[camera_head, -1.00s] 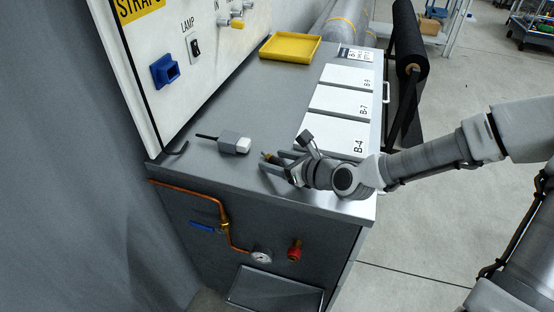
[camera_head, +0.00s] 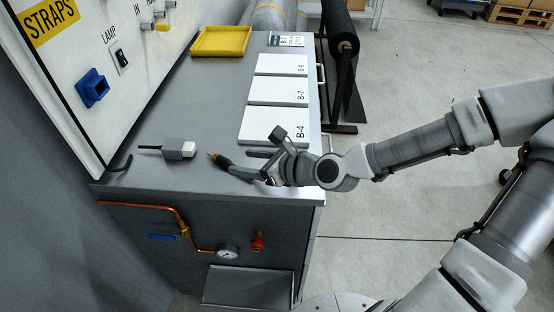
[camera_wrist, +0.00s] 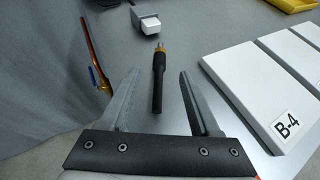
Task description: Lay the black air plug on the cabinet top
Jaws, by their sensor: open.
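The black air plug (camera_head: 232,167) has a brass tip and appears to lie on the grey cabinet top (camera_head: 185,185), near its front edge. In the wrist view the plug (camera_wrist: 158,80) points away from me, its brass end towards a grey-and-white connector block (camera_wrist: 146,20). My gripper (camera_head: 256,166) is low over the cabinet top. In the wrist view my gripper (camera_wrist: 158,98) has its fingers wide apart, one on each side of the plug's rear part, with visible gaps to both. Part of the plug's rear is hidden by my gripper in the head view.
The connector block (camera_head: 180,148) lies left of the plug. White panels, the nearest marked B-4 (camera_head: 268,124), lie behind my gripper. A yellow tray (camera_head: 221,41) sits at the back. A panel with a blue socket (camera_head: 92,88) stands at the left. The cabinet top's middle is clear.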

